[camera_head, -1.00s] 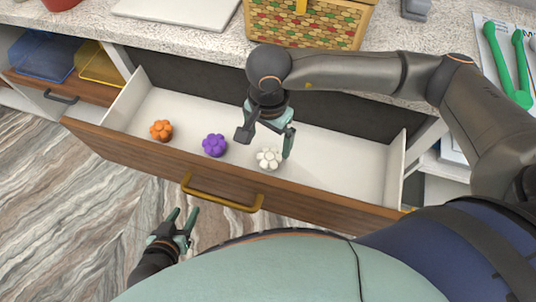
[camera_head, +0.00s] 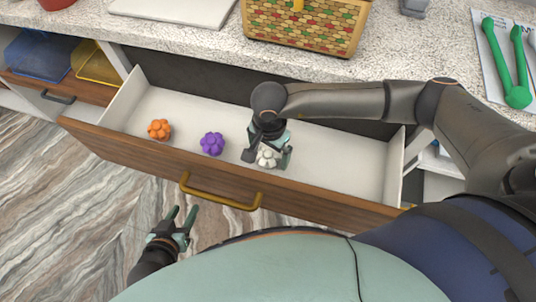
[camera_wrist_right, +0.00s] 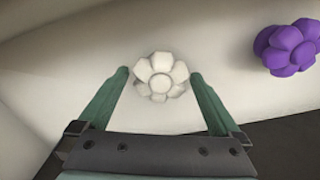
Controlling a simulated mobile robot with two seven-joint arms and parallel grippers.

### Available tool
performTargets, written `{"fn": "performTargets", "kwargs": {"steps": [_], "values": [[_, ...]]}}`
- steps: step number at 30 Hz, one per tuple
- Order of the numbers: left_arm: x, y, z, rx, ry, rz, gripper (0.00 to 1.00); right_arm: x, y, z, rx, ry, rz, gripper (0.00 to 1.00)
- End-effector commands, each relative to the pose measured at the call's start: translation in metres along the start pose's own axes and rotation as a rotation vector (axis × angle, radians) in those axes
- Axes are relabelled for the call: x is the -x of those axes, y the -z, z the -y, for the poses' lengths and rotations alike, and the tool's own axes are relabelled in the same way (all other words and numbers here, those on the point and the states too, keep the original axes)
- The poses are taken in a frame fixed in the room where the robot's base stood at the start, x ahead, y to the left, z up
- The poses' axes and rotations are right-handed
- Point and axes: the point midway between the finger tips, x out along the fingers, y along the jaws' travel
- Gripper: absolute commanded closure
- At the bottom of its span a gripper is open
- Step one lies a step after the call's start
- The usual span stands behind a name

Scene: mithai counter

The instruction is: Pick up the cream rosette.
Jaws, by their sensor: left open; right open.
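The cream rosette (camera_head: 267,157) sits on the floor of the open drawer (camera_head: 330,165), right of the purple rosette. My right gripper (camera_head: 266,160) is open and low over it, with one finger to each side. In the right wrist view the cream rosette (camera_wrist_right: 161,77) lies between and slightly beyond the fingertips of the gripper (camera_wrist_right: 160,76), with a gap on both sides. The gripper partly covers the rosette in the head view. My left gripper (camera_head: 180,218) is open and empty, outside the drawer over the floor.
A purple rosette (camera_head: 212,144) and an orange rosette (camera_head: 159,129) lie further left in the drawer. The drawer front carries a brass handle (camera_head: 220,197). A woven basket (camera_head: 305,30) and green tongs (camera_head: 507,62) are on the counter. The drawer's right part is clear.

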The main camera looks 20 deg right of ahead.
Motion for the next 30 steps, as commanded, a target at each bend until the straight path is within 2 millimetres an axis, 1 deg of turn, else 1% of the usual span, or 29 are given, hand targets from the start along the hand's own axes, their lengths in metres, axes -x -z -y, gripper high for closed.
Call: {"fn": "performTargets", "kwargs": {"steps": [1,2,23,24,30], "values": [[0.0000,0.0002,-0.0001,0.000,0.000,0.000,0.50,0.0002,-0.0001,0.0001,0.000,0.000,0.000,0.03],[0.0000,0.0001,-0.0001,0.000,0.000,0.000,0.50,0.0003,-0.0001,0.0001,0.000,0.000,0.000,0.07],[0.0016,-0.0042,-0.0010,0.001,-0.001,0.008,0.50,0.0007,0.0000,0.0001,0.000,0.000,0.000,0.85],[0.0017,-0.0046,-0.0010,0.001,-0.002,0.009,0.50,0.0007,0.0000,0.0001,0.000,0.000,0.000,0.88],[0.0021,-0.0050,-0.0009,0.002,-0.001,0.010,0.50,0.0018,0.0001,0.0002,0.000,0.001,0.000,0.88]]}}
